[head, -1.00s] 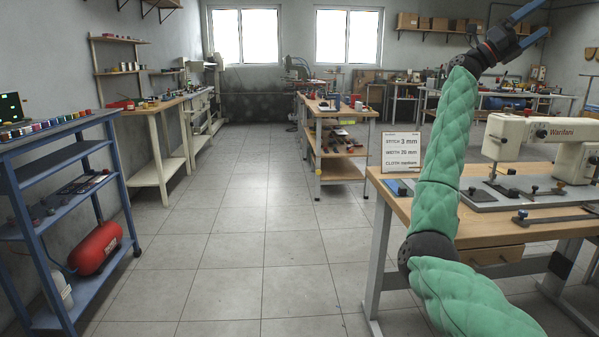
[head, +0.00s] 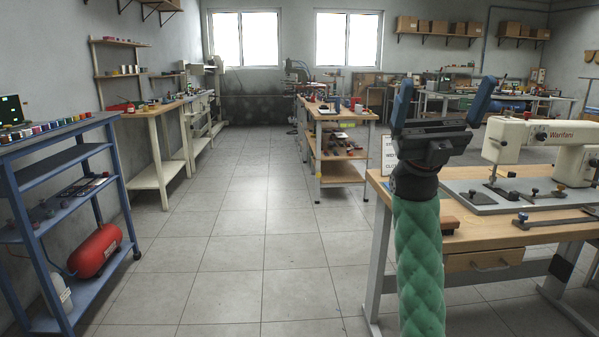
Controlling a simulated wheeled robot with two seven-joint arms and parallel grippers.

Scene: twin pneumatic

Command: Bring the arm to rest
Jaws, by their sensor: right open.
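My right gripper (head: 441,100) points upward at the right of the head view, with its two blue fingers wide apart and nothing between them. My right arm (head: 418,255), in a green quilted sleeve, rises from the bottom edge below it. My left gripper and left arm are not in view.
A white sewing machine (head: 545,143) stands on the wooden table (head: 470,236) at the right. A blue shelf rack (head: 60,145) with a red tank (head: 96,249) stands at the left. A workbench (head: 343,175) is further back. The tiled floor (head: 240,240) between is clear.

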